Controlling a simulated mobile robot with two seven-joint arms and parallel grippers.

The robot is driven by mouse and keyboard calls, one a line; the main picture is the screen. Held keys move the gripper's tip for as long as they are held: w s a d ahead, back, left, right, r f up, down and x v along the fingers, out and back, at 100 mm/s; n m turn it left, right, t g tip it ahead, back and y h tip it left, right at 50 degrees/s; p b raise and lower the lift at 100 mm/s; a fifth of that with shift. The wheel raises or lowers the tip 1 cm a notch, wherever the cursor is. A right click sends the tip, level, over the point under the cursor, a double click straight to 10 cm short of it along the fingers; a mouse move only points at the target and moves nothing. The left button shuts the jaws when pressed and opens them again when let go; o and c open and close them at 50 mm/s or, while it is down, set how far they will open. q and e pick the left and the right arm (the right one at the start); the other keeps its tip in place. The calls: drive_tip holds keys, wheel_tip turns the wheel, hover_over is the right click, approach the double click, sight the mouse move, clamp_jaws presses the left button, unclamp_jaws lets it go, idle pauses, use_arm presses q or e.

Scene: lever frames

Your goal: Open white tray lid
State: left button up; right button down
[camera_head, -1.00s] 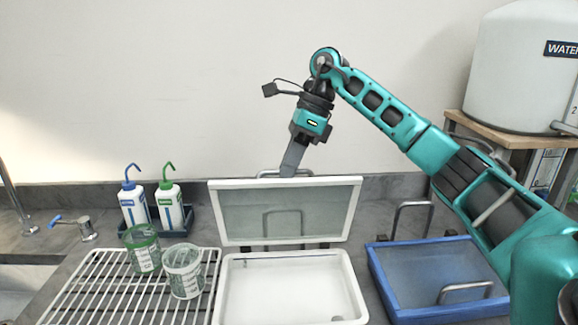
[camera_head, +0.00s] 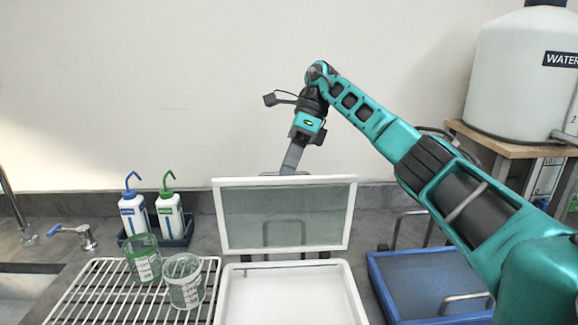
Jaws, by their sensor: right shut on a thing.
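The white tray (camera_head: 232,308) stands on the counter at the bottom middle. Its lid (camera_head: 285,219), a white frame around a grey see-through panel, stands raised and near upright at the tray's back edge. My right gripper (camera_head: 291,168) points down at the lid's top edge, from behind it, and is shut on the lid's handle. The lid's edge partly hides the fingertips and the handle. My left gripper is not in view.
A blue tray with a lid (camera_head: 425,285) is at right, under my right arm. A wire rack (camera_head: 95,295) with two clear beakers (camera_head: 184,281) is at left. Two wash bottles (camera_head: 168,212) stand behind it. A water tank (camera_head: 520,75) is at back right.

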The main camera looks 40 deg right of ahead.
drive_tip(key=shift+s+d+f, duration=0.1)
drive_tip(key=shift+s+f, duration=0.05)
drive_tip(key=shift+f, duration=0.35)
drive_tip(key=c, duration=1.4)
unclamp_jaws()
drive_tip(key=shift+d, duration=0.1)
drive_tip(key=shift+o, duration=1.2)
drive_tip(key=shift+r, duration=0.2)
drive_tip(key=shift+w, duration=0.2)
drive_tip(key=v, duration=0.7)
drive_tip(key=shift+r, duration=0.2)
